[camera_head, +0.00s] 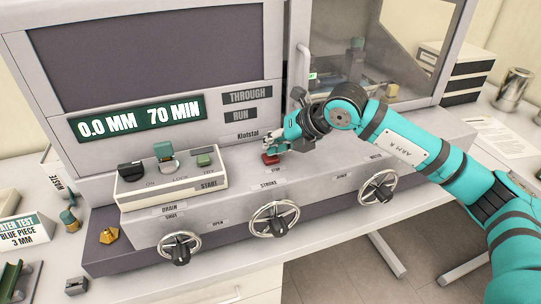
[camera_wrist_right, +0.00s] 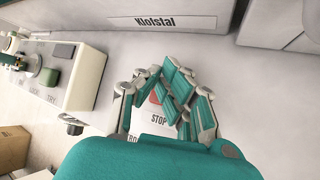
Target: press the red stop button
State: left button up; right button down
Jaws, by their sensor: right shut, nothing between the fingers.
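The red stop button (camera_head: 270,159) sits on the machine's flat ledge, right of the control box. My right gripper (camera_head: 282,147) is shut and empty, with its fingertips just above or at the button; I cannot tell whether they touch it. In the right wrist view the closed fingers (camera_wrist_right: 168,95) cover most of the button, and a small red part (camera_wrist_right: 155,97) shows between them, above the STOP label (camera_wrist_right: 159,119). My left gripper is not in view.
A control box (camera_head: 172,186) with switches and a green START button (camera_head: 204,160) stands left of the stop button. Handwheels (camera_head: 274,219) line the machine's front. The display (camera_head: 140,119) reads 0.0 MM 70 MIN. A glass door with a handle (camera_head: 303,66) is behind.

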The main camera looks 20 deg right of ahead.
jog(key=shift+f, duration=0.15)
dwell(0.3)
jog(key=shift+r+p, duration=0.3)
jog(key=shift+r, duration=0.7)
jog(key=shift+r+p, duration=1.25)
jog(key=shift+r, duration=1.3)
jog(key=shift+f, duration=0.1)
